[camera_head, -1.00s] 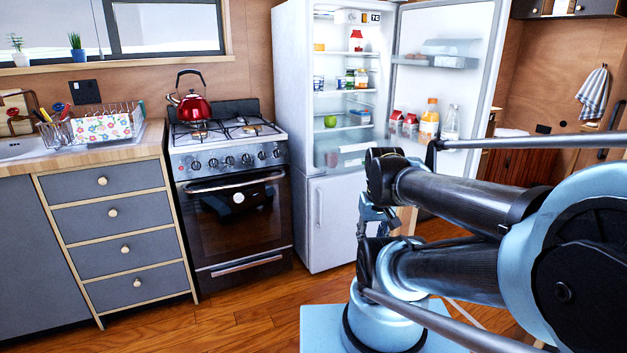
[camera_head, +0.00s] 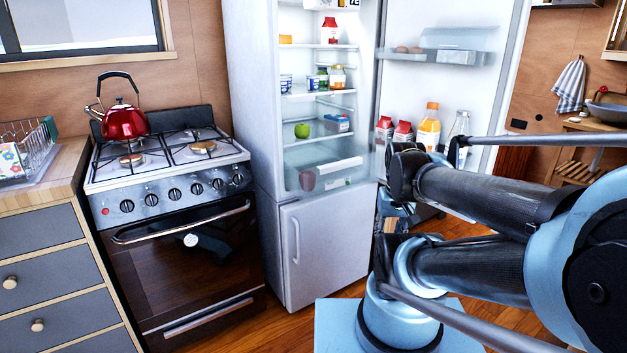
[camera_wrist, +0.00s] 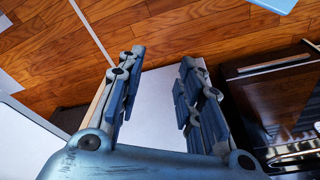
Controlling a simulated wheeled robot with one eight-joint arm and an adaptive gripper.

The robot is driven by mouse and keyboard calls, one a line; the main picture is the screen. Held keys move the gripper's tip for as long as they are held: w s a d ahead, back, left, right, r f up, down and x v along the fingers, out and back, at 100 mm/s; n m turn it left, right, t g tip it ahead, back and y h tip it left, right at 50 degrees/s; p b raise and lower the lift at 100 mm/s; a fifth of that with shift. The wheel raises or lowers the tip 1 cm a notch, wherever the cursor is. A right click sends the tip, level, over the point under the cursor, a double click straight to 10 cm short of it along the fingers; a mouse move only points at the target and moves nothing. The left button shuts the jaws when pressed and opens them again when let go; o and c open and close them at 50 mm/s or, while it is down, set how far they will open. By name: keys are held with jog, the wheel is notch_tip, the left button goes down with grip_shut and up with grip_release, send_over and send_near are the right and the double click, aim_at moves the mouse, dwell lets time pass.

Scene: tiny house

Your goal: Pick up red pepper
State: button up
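No red pepper shows clearly. A dull red shape (camera_head: 308,180) sits behind the clear front of the bottom drawer (camera_head: 338,174) in the open fridge (camera_head: 245,120); I cannot tell what it is. My gripper (camera_wrist: 161,60) is open and empty in the wrist view, its two fingers apart and pointing toward the floor and the white fridge front.
The fridge door (camera_head: 455,85) stands wide open to the right, with bottles and cartons on its shelf. A green apple (camera_head: 302,130) and jars stand on the inner shelves. The stove (camera_head: 180,200) with a red kettle (camera_head: 125,121) is left of the fridge. Wooden floor lies in front.

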jog(key=shift+w, duration=0.15)
jog(key=o, duration=0.4)
jog(key=shift+r, duration=0.15)
jog(key=o, duration=0.3)
jog(key=shift+s+r, duration=0.3)
jog(key=shift+r, duration=0.05)
jog(key=shift+o, duration=0.2)
jog(key=w+a+r+n+t+y, duration=0.15)
jog(key=w+a+r, duration=0.45)
jog(key=w, duration=0.6)
jog(key=w+a+r+n, duration=0.35)
jog(key=w+a, duration=0.45)
jog(key=w, duration=0.3)
jog(key=w+a+r+n+y, duration=0.15)
jog(key=w+a+r, duration=0.45)
jog(key=w, duration=0.6)
jog(key=shift+d+x, duration=0.15)
jog(key=shift+x, duration=4.1)
jog(key=shift+d+x, duration=0.1)
jog(key=shift+x, duration=4.15)
